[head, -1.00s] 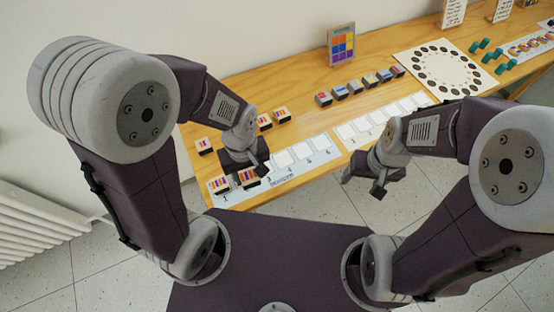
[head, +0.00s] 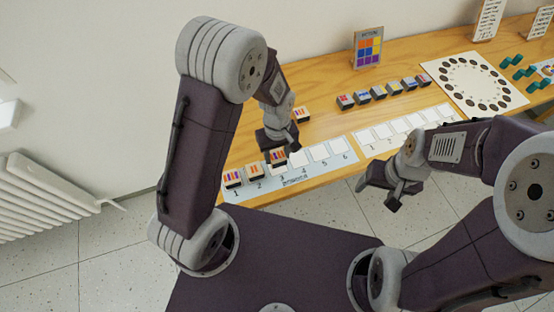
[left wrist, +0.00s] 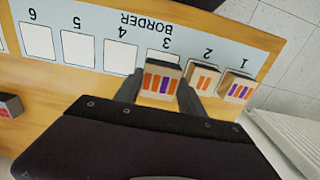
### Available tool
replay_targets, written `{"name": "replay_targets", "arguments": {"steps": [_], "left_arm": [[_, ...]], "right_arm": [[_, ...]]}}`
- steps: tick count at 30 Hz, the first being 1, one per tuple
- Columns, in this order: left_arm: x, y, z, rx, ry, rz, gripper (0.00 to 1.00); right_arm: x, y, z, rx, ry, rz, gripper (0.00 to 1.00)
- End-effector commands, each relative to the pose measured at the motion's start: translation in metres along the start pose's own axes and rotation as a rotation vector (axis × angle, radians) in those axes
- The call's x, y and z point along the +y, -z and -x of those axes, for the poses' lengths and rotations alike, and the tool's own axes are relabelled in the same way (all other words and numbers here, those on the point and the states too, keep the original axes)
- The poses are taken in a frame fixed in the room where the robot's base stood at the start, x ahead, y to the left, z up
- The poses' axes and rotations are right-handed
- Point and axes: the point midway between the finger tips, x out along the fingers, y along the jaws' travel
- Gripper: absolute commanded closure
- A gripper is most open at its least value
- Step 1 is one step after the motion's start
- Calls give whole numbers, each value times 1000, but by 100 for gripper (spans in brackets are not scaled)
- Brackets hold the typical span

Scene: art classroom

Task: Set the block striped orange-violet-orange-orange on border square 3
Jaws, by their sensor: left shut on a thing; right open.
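The block striped orange-violet-orange-orange (left wrist: 159,82) is between the fingers of my left gripper (head: 276,149), which is shut on it. In the left wrist view its stripes appear upside down. The block is over border square 3 and covers it, just below the printed 3; whether its base touches the strip I cannot tell. In the head view the held block (head: 278,157) shows under the gripper. The border strip (left wrist: 82,18) lies along the table's front edge. My right gripper (head: 393,197) is open and empty, in front of the table.
Striped blocks stand on square 1 (head: 233,178) and square 2 (head: 256,171), close beside the held block. Squares 4, 5 and 6 are bare. Another block (head: 301,114) stands behind.

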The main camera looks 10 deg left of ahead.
Motion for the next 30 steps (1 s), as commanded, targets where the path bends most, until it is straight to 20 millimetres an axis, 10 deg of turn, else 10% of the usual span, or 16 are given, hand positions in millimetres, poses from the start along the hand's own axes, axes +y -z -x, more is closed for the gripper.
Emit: {"name": "replay_targets", "arguments": {"steps": [6,18,19,21,30], "left_arm": [[-1,-1,-36,-3,3,0,94],[-1,-1,-42,-1,1,0,94],[-1,-1,-41,-1,1,0,45],[-1,-1,-41,-1,1,0,32],[-1,-1,-38,-1,1,0,32]], "right_arm": [[0,0,-4,0,0,0,31],[0,-1,-7,0,0,0,31],[0,-1,-6,0,0,0,31],[0,-1,-6,0,0,0,31],[0,0,-4,0,0,0,31]]}}
